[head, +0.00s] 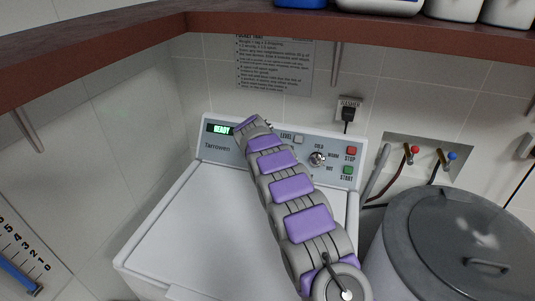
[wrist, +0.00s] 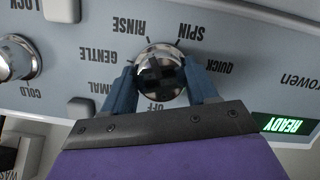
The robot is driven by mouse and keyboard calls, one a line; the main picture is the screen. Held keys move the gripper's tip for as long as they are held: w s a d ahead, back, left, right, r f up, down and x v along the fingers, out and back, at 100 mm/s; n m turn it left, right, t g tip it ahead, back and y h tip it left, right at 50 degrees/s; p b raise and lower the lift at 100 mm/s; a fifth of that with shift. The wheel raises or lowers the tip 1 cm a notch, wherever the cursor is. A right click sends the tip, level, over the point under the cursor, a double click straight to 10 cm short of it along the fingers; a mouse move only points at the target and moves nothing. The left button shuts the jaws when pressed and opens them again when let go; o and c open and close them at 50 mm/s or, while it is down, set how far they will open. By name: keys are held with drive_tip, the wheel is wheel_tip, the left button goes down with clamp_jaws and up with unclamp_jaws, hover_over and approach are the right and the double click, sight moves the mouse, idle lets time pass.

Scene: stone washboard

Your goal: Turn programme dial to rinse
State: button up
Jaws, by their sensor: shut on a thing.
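The programme dial (wrist: 160,72) is a round chrome knob on the grey control panel, seen upside down in the wrist view. Labels around it read OFF, GENTLE, RINSE, SPIN, QUICK and a partly covered one ending in MAL. The RINSE label (wrist: 129,27) is above and left of the knob. My gripper (wrist: 160,84) is shut on the dial, with one blue finger on each side. I cannot tell which label the dial points to. In the head view my arm hides the dial and the fingers.
The washing machine's display (head: 217,129) reads READY. A second chrome knob (head: 317,159) sits right of my arm, near the red STOP (head: 351,151) and green START (head: 347,170) buttons. A brown shelf (head: 330,23) overhangs the panel. A grey lidded bin (head: 450,240) stands right.

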drive_tip(key=shift+s+a+f, duration=0.1)
drive_tip(key=shift+f, duration=0.2)
drive_tip(key=o, duration=1)
drive_tip(key=shift+a+r, duration=0.1)
drive_tip(key=shift+r, duration=0.05)
drive_tip(key=shift+o, duration=0.2)
drive_tip(key=shift+r, duration=0.2)
drive_tip(key=shift+s+r, duration=0.1)
drive_tip(key=shift+r, duration=0.15)
drive_tip(key=p+v, duration=0.3)
drive_tip(key=v, duration=1.3)
drive_tip(key=shift+s+a, duration=0.15)
drive_tip(key=shift+a, duration=0.1)
